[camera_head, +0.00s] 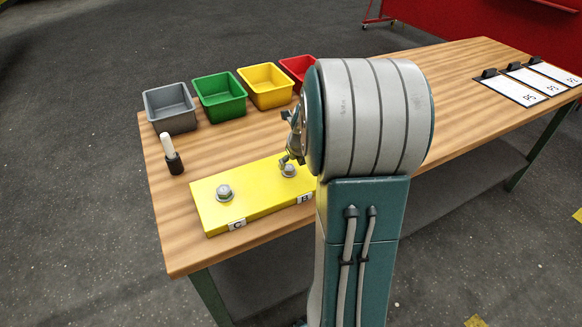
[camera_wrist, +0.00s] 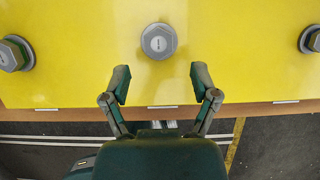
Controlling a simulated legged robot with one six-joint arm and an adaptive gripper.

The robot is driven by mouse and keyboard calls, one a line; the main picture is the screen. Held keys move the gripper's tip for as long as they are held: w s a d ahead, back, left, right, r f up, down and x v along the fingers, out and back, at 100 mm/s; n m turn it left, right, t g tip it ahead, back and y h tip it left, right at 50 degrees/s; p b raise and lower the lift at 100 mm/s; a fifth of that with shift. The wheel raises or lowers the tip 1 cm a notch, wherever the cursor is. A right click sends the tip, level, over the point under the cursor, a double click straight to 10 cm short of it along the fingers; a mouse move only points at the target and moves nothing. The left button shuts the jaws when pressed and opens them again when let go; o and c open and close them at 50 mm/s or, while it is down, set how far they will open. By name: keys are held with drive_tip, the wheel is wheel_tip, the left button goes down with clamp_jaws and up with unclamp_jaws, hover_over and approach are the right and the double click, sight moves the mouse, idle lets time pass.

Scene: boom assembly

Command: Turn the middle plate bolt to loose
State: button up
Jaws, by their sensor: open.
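The yellow plate (camera_head: 250,207) lies on the wooden table and carries grey hex bolts. The middle bolt, by label B (camera_head: 305,198), shows as a grey bolt (camera_head: 288,170). It also shows in the wrist view (camera_wrist: 159,41), centred ahead of my gripper. My gripper (camera_wrist: 160,78) is open and empty, its two fingertips apart and just short of the bolt, not around it. In the head view my gripper (camera_head: 290,155) is close by the bolt, partly hidden by my arm. Another bolt (camera_head: 224,192) sits by label C (camera_head: 237,225). The plate's right part is hidden in the head view.
Grey (camera_head: 170,108), green (camera_head: 219,97), yellow (camera_head: 265,86) and red (camera_head: 297,70) bins stand along the table's back left. A black-and-white upright tool (camera_head: 171,154) stands left of the plate. Clipboards (camera_head: 512,88) lie far right. In the wrist view, side bolts (camera_wrist: 14,53) and (camera_wrist: 312,39) flank the middle one.

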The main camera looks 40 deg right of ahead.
sight(291, 169)
drive_tip(key=x, duration=0.2)
drive_tip(key=shift+w+a+f, duration=0.15)
drive_tip(key=shift+f, duration=0.15)
drive_tip(key=shift+w+d+f, duration=0.2)
drive_tip(key=shift+f, duration=0.25)
drive_tip(key=shift+c, duration=0.3)
clamp_jaws()
drive_tip(key=shift+n, duration=0.4)
